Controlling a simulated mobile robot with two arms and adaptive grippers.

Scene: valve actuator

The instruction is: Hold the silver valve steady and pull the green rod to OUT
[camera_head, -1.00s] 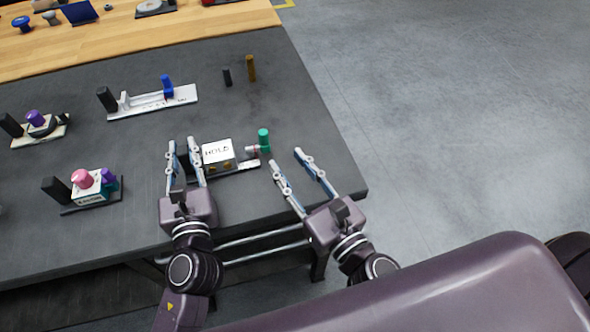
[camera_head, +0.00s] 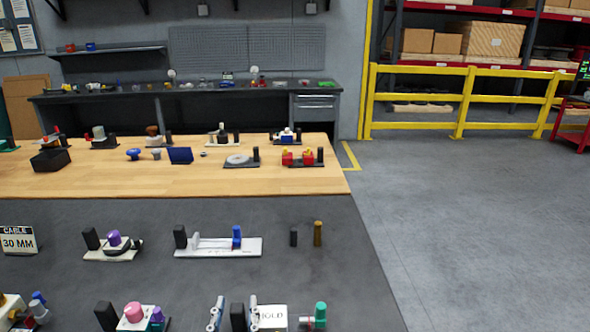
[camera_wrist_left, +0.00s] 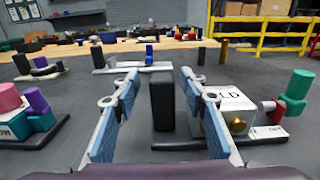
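The silver valve is a pale block marked HOLD (camera_head: 273,318) at the bottom of the head view; it also shows in the left wrist view (camera_wrist_left: 232,108), partly behind my right-hand finger. The green rod (camera_head: 320,310) stands at its right side, and in the left wrist view (camera_wrist_left: 297,86) it joins the block by a red collar. A black post (camera_wrist_left: 162,106) stands left of the block. My left gripper (camera_head: 235,300) is open; its fingers (camera_wrist_left: 156,75) flank the post in view, with no visible contact. My right gripper is in neither current view.
A pink-and-purple fixture (camera_head: 135,317) stands left of my left gripper. A white slider plate with a blue knob (camera_head: 237,237) lies behind, and a brown peg (camera_head: 318,233) and a black peg (camera_head: 294,237) stand right of it. The dark table is clear between them.

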